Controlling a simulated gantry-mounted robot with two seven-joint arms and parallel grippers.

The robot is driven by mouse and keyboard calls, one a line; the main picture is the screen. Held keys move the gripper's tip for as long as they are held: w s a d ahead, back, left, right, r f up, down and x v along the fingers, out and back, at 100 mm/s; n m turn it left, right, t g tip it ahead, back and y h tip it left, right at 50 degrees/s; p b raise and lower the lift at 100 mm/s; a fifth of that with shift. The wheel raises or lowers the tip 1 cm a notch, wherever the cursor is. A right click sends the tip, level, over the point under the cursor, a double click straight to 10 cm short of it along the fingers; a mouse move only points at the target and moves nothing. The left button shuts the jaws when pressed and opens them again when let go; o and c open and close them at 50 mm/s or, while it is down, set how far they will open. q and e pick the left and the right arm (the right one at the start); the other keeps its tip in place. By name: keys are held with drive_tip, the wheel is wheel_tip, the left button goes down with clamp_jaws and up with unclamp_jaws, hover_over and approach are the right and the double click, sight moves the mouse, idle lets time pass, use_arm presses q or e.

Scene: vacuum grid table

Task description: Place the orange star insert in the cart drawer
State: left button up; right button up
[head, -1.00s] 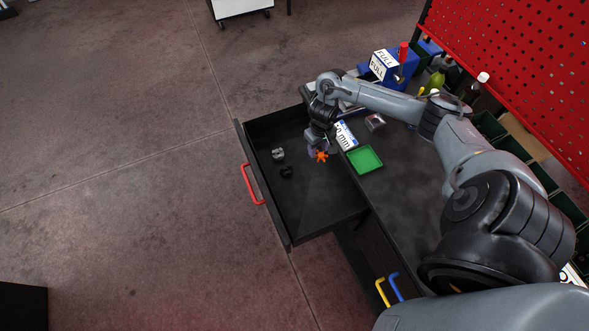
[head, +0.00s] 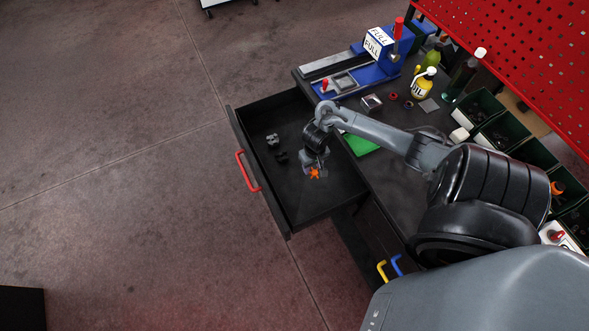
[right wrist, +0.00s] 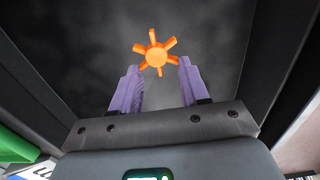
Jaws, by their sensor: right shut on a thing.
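The orange star insert (head: 314,173) is over the open dark cart drawer (head: 312,205), inside its walls. In the right wrist view the star (right wrist: 155,56) is at the tips of the two purple fingers. My right gripper (right wrist: 157,75) is shut on it, with the fingers spread apart by its width. In the head view my right gripper (head: 314,169) points down into the drawer. I cannot tell whether the star touches the drawer floor. My left gripper is not in view.
A grey part (head: 272,140) and a black part (head: 281,158) lie in the drawer's left side. The red handle (head: 247,172) is on its front. The drawer's near end is clear.

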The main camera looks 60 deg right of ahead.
drive_tip(key=b, duration=0.3)
hover_over(292, 177)
wheel_tip(292, 177, down, 5)
drive_tip(key=shift+w+r, duration=0.1)
drive_tip(key=shift+r, duration=0.05)
drive_tip(key=shift+f+b, duration=0.9)
drive_tip(key=shift+f, duration=1.1)
drive_tip(key=shift+r, duration=0.1)
drive_tip(key=o, duration=1.1)
